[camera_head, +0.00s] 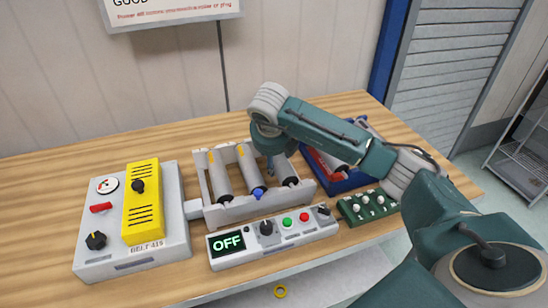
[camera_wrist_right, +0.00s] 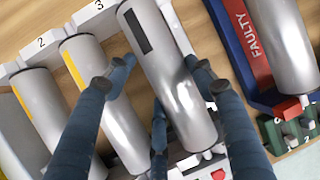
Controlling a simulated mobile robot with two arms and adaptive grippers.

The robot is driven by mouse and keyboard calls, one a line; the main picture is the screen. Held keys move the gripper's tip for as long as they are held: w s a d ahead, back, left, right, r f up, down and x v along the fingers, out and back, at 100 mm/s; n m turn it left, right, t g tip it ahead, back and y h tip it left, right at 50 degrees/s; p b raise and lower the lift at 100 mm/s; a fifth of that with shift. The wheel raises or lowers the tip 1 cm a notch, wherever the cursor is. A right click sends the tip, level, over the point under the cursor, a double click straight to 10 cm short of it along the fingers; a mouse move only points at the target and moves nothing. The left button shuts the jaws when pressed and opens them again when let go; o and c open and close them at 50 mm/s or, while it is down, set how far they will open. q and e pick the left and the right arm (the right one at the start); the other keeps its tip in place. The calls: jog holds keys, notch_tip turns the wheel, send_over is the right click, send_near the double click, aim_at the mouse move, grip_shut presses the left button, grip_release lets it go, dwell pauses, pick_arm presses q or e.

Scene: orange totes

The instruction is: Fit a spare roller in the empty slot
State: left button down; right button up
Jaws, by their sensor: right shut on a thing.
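My right gripper (camera_head: 268,178) is over the right part of the grey roller frame (camera_head: 240,209). In the wrist view its blue fingers (camera_wrist_right: 158,95) are shut on a grey roller (camera_wrist_right: 160,62) with a dark rectangular patch. The held roller lies over the frame to the right of the number 3, roughly parallel to its neighbours. I cannot tell whether its ends rest in the slot. Two rollers with yellow stripes, a left one (camera_head: 220,176) and a middle one (camera_head: 247,166), sit in the frame. My left gripper is out of view.
A blue and red tray marked FAULTY (camera_wrist_right: 258,38) holds a roller just right of the frame. A control panel reading OFF (camera_head: 228,243) stands in front. A green block with pegs (camera_head: 366,206) is right of it; a yellow-topped belt box (camera_head: 143,205) stands left.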

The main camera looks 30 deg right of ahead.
jog(key=shift+f, duration=0.25)
dwell(0.6)
jog(key=o, duration=1.6)
jog(key=shift+o, duration=0.2)
jog(key=v, duration=1.2)
jog(key=shift+a, duration=0.15)
